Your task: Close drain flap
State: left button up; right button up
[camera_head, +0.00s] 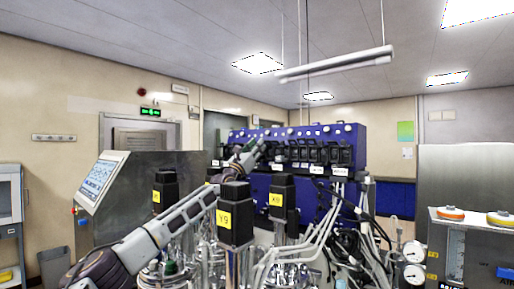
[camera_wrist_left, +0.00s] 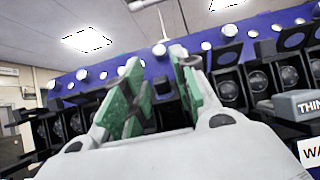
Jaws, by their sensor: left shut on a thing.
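A row of black pump heads with dark hinged flaps (camera_head: 308,152) runs along the blue cabinet (camera_head: 346,134). I cannot read which flap is the drain flap. My left gripper (camera_head: 258,148) reaches up to the left part of this row. In the left wrist view its green-padded fingers (camera_wrist_left: 158,90) stand apart, with a small black flap part (camera_wrist_left: 163,87) between them. The gripper is shut on this part, though its edges are mostly hidden by the fingers and palm. Open flaps and round pump faces (camera_wrist_left: 290,75) show on the right. My right gripper is not in view.
White tubes (camera_head: 318,240) and gauges (camera_head: 414,262) crowd the front right. A screen console (camera_head: 102,180) stands at left. A grey block lettered "THIN" (camera_wrist_left: 298,105) juts out beside the gripper.

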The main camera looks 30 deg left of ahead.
pick_arm(q)
jog(key=o, duration=0.6)
jog(key=shift+w+d+f, duration=0.1)
jog(key=shift+f, duration=0.25)
jog(key=shift+o, duration=0.6)
jog(key=shift+r, duration=0.15)
jog(key=shift+s, duration=0.25)
jog(key=v, duration=1.1)
jog(key=shift+s+f, duration=0.25)
jog(key=shift+s, duration=0.05)
